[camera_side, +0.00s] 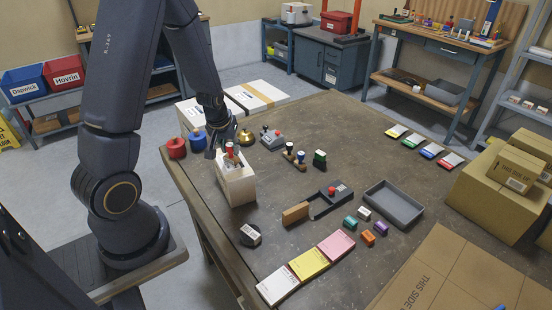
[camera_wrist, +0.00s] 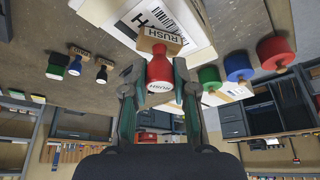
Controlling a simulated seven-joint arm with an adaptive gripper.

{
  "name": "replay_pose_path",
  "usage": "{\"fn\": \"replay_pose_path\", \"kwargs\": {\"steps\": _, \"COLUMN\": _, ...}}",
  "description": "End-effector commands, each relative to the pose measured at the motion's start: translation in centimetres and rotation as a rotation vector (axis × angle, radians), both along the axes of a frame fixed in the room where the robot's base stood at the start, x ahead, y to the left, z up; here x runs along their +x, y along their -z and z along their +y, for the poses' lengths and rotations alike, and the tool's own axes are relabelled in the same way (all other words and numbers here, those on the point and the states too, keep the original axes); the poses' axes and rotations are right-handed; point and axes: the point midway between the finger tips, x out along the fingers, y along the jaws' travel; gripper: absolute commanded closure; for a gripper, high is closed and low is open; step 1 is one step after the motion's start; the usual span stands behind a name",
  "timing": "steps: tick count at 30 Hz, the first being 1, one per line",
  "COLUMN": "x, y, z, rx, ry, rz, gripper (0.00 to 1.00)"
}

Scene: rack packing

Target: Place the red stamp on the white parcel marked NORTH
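The red stamp (camera_wrist: 159,68), with a wooden base marked RUSH, is between the two fingers of my gripper (camera_wrist: 159,78). The fingers look shut on its handle. In the side view the stamp (camera_side: 229,150) is upright over the top of a white parcel (camera_side: 237,185) near the table's left edge. My gripper (camera_side: 228,146) points down there. In the wrist view a white surface with a barcode and large black lettering (camera_wrist: 150,18) lies by the stamp's base. I see only part of the lettering, and I cannot tell whether the base touches it.
Red (camera_side: 176,148) and blue (camera_side: 196,140) round-topped items stand left of the parcel. A dark stamp rack (camera_side: 326,203), a brown block (camera_side: 295,213), a grey tray (camera_side: 394,205), small coloured blocks and coloured pads (camera_side: 309,264) lie to the right and front. Bare tabletop separates them.

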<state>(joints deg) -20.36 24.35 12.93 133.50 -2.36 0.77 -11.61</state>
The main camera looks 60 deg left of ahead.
Motion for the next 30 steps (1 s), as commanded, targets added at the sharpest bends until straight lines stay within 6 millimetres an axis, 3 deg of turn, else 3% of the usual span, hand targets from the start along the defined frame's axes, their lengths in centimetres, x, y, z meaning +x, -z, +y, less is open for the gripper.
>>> {"fn": "replay_pose_path", "kwargs": {"steps": 7, "x": 0.0, "y": 0.0, "z": 0.0, "rx": 0.000, "ry": 0.000, "rz": 0.000, "gripper": 0.48}}
{"fn": "replay_pose_path", "kwargs": {"steps": 17, "x": 0.0, "y": -0.2, "z": 0.0, "rx": 0.001, "ry": 0.000, "rz": -0.001, "gripper": 0.48}}
{"fn": "replay_pose_path", "kwargs": {"steps": 23, "x": -0.5, "y": -2.7, "z": -0.7, "rx": 0.003, "ry": 0.004, "rz": -0.004, "gripper": 0.48}}
{"fn": "replay_pose_path", "kwargs": {"steps": 30, "x": -1.7, "y": -7.2, "z": -2.2, "rx": 0.001, "ry": 0.008, "rz": -0.006, "gripper": 0.48}}
